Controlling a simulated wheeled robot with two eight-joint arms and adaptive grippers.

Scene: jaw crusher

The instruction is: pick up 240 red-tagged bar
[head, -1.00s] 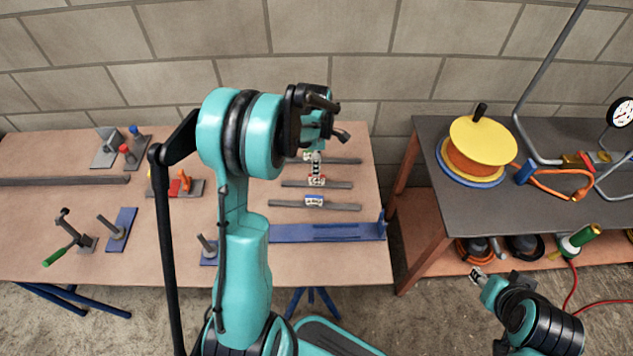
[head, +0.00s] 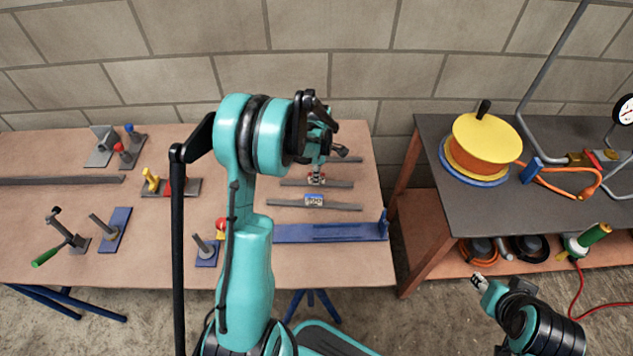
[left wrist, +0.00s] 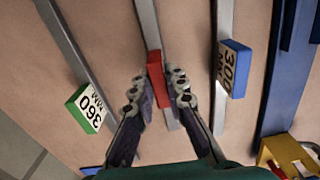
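The red-tagged bar (left wrist: 149,27) is a flat grey bar on the wooden table, the middle one in the left wrist view. Its red tag (left wrist: 154,63) shows its side; no number is readable there. In the head view this bar (head: 342,184) lies partly under my left gripper (head: 317,178). In the left wrist view the left gripper (left wrist: 156,86) is open, with one finger on each side of the bar near the tag. My right gripper (head: 477,279) hangs low by the right bench; its finger gap is too small to judge.
A bar with a green 360 tag (left wrist: 86,107) and one with a blue 300 tag (left wrist: 235,68) lie on either side. A blue rail (head: 290,234) lies at the table front. Clamps and blocks stand left. A yellow-orange spool (head: 486,138) stands on the right bench.

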